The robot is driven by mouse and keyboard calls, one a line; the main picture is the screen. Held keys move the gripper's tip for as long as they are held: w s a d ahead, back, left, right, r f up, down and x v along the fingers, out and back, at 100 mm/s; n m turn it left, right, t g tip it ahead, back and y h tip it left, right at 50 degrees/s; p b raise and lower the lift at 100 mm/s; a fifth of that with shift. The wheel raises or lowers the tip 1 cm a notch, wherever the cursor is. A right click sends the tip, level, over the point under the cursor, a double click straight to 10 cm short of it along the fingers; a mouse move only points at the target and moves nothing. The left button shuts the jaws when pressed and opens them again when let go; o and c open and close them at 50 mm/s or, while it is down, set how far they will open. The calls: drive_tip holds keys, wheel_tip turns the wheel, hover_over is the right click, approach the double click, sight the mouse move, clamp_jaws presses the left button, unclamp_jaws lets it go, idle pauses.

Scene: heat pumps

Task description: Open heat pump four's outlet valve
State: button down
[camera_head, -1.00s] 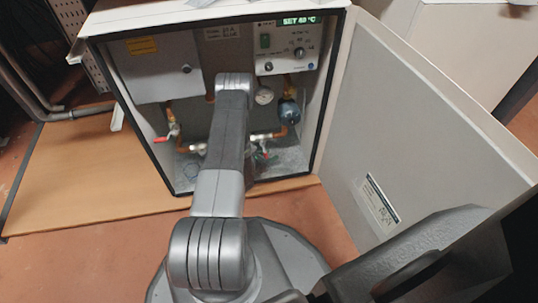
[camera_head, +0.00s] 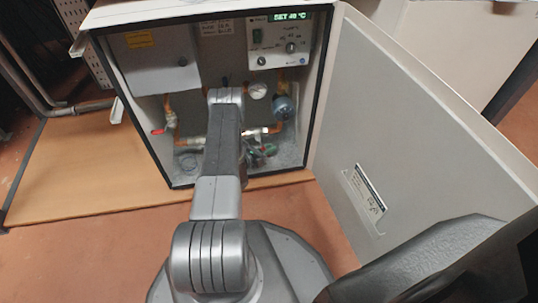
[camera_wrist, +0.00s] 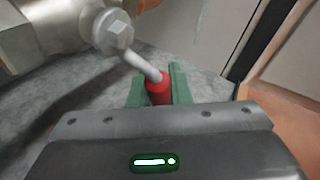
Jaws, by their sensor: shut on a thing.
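The heat pump is an open grey cabinet (camera_head: 309,110) with copper pipes and valves inside. In the wrist view, a valve lever has a grey metal arm (camera_wrist: 139,64) leading from a bolt on the valve body (camera_wrist: 52,32) to a red grip (camera_wrist: 158,91). My gripper (camera_wrist: 158,90) has green fingers, shut on the red grip, one on each side. In the head view my gripper (camera_head: 262,151) is low in the cabinet, right of centre, partly hidden by my arm. Another valve with a red handle (camera_head: 158,132) is at the lower left. I cannot read a pump number.
The cabinet door (camera_head: 410,130) stands open on the right, with a label (camera_head: 364,190). A control panel (camera_head: 280,42), gauge (camera_head: 257,90) and blue pump (camera_head: 284,107) are above my gripper. A grey box (camera_head: 155,62) fills the upper left. A wooden board (camera_head: 80,170) lies under the cabinet.

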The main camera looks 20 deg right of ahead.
drive_tip(key=shift+s+d+r+n+h, duration=0.15)
drive_tip(key=shift+d+r+n+h, duration=0.2)
drive_tip(key=shift+h, duration=0.35)
drive_tip(key=shift+s+d+r+n+t+h, duration=0.1)
drive_tip(key=shift+d+r+n+t+h, duration=0.5)
drive_tip(key=shift+h, duration=0.4)
drive_tip(key=c, duration=1.3)
unclamp_jaws()
drive_tip(key=shift+c, duration=0.2)
drive_tip(key=shift+a, duration=0.15)
drive_tip(key=shift+a+f, duration=0.1)
drive_tip(key=shift+a, duration=0.2)
drive_tip(key=v, duration=0.6)
drive_tip(key=shift+s+a+f, duration=0.1)
drive_tip(key=shift+s+a, duration=0.05)
drive_tip(key=shift+a, duration=0.15)
